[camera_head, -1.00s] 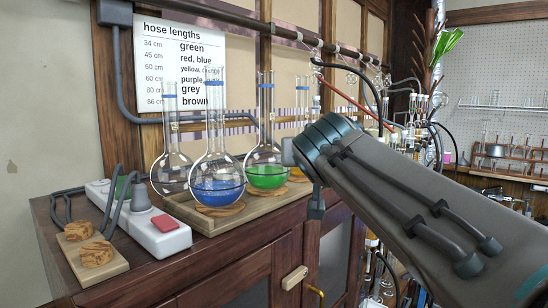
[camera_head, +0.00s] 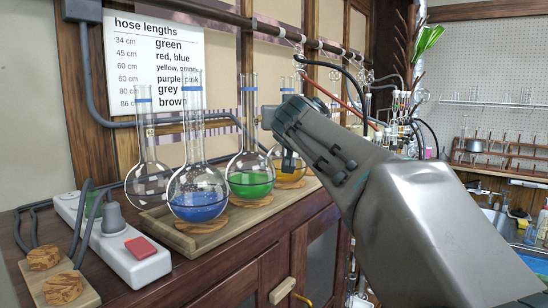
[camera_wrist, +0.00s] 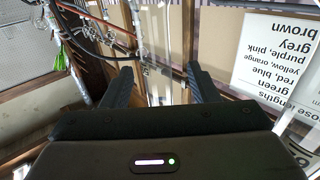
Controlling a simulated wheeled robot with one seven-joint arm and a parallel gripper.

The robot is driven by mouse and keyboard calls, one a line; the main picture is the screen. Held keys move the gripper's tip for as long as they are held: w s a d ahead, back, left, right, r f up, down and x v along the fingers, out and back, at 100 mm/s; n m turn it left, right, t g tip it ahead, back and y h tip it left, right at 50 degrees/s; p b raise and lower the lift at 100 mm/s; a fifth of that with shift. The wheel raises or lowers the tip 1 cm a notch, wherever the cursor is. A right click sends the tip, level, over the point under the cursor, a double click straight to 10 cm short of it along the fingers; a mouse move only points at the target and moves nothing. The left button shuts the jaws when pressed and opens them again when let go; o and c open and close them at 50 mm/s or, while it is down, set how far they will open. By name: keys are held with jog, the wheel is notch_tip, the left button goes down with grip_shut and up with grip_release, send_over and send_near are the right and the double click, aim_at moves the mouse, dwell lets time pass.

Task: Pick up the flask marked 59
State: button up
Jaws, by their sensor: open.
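Round-bottom flasks with blue neck bands stand on a wooden tray (camera_head: 178,240). They are a blue-liquid flask (camera_head: 198,200), a green-liquid flask (camera_head: 250,182), an orange-liquid flask (camera_head: 291,173) partly hidden by my arm, and a clear, seemingly empty flask (camera_head: 148,182) at the back left. I cannot read a 59 on any of them.
A white power strip (camera_head: 125,250) with a plug and red switch lies left of the tray. A hose-length sheet (camera_head: 155,65) hangs behind. Glassware and hoses (camera_head: 400,110) crowd the right.

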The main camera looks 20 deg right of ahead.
jog(key=shift+f+p+x, duration=0.1)
jog(key=shift+p+x, duration=0.3)
jog(key=shift+x, duration=0.75)
jog(key=shift+f+p+x, duration=0.15)
jog(key=shift+p+x, duration=0.2)
jog(key=shift+x, duration=0.8)
jog(key=shift+d, duration=0.2)
jog(key=shift+s, duration=0.1)
grip_shut()
jog(key=shift+r, duration=0.1)
jog(key=shift+r, duration=0.2)
